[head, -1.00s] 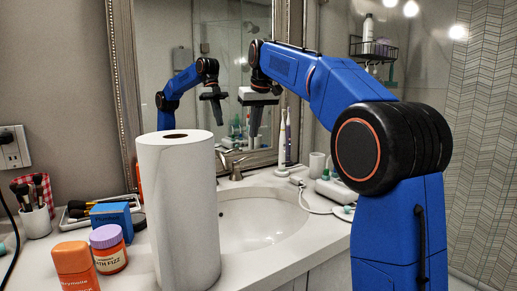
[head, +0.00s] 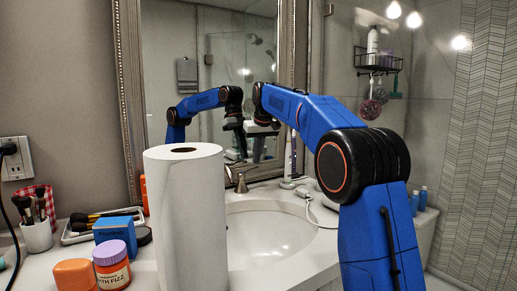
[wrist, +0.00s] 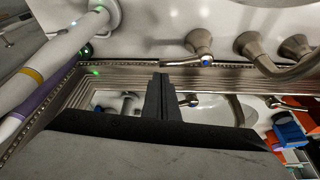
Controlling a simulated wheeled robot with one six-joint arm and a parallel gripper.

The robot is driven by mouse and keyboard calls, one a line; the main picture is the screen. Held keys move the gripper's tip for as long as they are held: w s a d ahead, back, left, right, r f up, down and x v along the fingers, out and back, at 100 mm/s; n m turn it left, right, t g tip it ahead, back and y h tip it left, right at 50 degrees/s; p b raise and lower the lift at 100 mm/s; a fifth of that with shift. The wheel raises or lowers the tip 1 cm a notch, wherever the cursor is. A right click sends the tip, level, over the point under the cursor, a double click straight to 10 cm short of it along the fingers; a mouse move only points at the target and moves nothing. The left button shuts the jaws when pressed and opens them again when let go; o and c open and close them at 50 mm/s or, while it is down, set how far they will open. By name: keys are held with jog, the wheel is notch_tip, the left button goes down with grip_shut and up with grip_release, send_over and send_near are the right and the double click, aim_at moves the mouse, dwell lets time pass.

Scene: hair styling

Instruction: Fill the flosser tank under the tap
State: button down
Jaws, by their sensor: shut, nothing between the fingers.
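My gripper (head: 259,150) is shut and empty, pointing down in front of the mirror behind the basin. Its closed fingers (wrist: 161,99) also show in the wrist view. The tap's one handle (head: 240,184) stands at the basin's back; the paper roll hides part of the tap. In the wrist view the metal spout (wrist: 285,58) and a handle with a blue dot (wrist: 200,43) lie above and right of the fingers. The white sink basin (head: 270,238) is below the gripper. I cannot pick out the flosser tank for certain; my arm hides part of the right counter.
A tall paper roll (head: 187,225) stands at the front left of the basin. Jars (head: 112,268), a blue box (head: 118,230) and a brush cup (head: 37,232) crowd the left counter. An upright toothbrush (head: 290,160) and a white cord (head: 318,217) are at the right.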

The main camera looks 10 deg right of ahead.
jog(key=shift+x, duration=1)
jog(key=shift+s+d+m, duration=0.1)
jog(key=shift+s+m, duration=0.2)
jog(key=shift+m, duration=0.2)
jog(key=s+m, duration=0.1)
jog(key=s+m+h, duration=0.1)
jog(key=s+m, duration=0.1)
jog(key=shift+d, duration=0.25)
jog(key=shift+s, duration=0.1)
jog(key=shift+r, duration=0.1)
dwell(0.4)
